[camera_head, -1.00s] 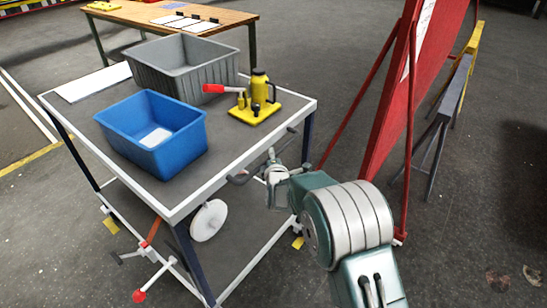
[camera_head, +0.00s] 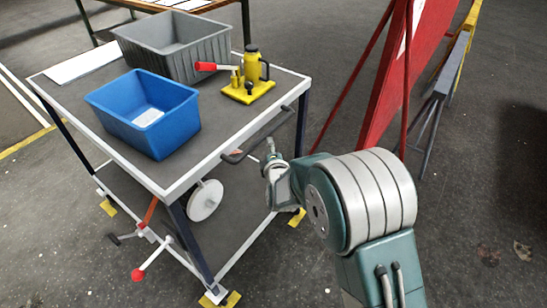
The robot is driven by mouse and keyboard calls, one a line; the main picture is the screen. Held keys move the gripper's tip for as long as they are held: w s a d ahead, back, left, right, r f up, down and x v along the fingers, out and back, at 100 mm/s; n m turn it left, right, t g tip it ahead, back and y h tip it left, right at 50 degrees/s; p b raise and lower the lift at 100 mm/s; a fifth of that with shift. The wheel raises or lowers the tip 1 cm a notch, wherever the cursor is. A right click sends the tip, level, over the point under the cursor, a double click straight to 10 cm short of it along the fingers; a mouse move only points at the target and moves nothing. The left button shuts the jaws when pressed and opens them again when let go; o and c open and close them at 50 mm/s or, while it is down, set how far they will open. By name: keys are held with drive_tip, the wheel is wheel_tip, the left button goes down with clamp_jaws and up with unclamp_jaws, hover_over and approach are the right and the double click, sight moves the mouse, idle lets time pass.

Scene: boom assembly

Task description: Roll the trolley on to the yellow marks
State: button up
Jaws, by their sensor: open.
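The trolley (camera_head: 190,182) stands at left centre, with a grey, white-edged top, dark legs and a lower shelf. Its dark handle bar (camera_head: 262,136) runs along the right side. My gripper (camera_head: 272,152) is open, just below and in front of the handle; I cannot tell whether it touches it. Yellow marks show on the floor by the trolley's feet: at the left (camera_head: 108,207), at the front (camera_head: 232,299) and at the right (camera_head: 297,217). The feet are close to them, but exact alignment is unclear. The far-left corner's floor is hidden.
On the trolley are a blue bin (camera_head: 145,120), a grey bin (camera_head: 172,50), a yellow jack (camera_head: 249,78) and a white sheet (camera_head: 80,64). A red-tipped lever (camera_head: 138,274) sticks out low at the front. A red braced panel (camera_head: 398,75) stands right. A wooden table is behind.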

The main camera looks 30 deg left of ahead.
drive_tip(key=v, duration=0.5)
drive_tip(key=shift+w, duration=0.1)
idle(0.3)
drive_tip(key=d+r+m+g+h, duration=0.15)
drive_tip(key=d+r+m, duration=0.3)
drive_tip(key=d, duration=0.45)
drive_tip(key=w+d+r+m+h, duration=0.15)
drive_tip(key=d+r+m, duration=0.3)
drive_tip(key=d, duration=0.45)
drive_tip(key=d+r+m+g+h, duration=0.1)
drive_tip(key=d+r+m+h, duration=0.3)
drive_tip(key=d, duration=0.4)
drive_tip(key=s+d+r+m+g+h, duration=0.3)
drive_tip(key=s+d+m, duration=1.1)
drive_tip(key=s+d, duration=0.7)
drive_tip(key=shift+s+m+g+h, duration=0.3)
drive_tip(key=shift+s+g, duration=0.1)
drive_tip(key=shift+g, duration=0.35)
drive_tip(key=shift+a+r, duration=0.1)
drive_tip(key=shift+a, duration=0.05)
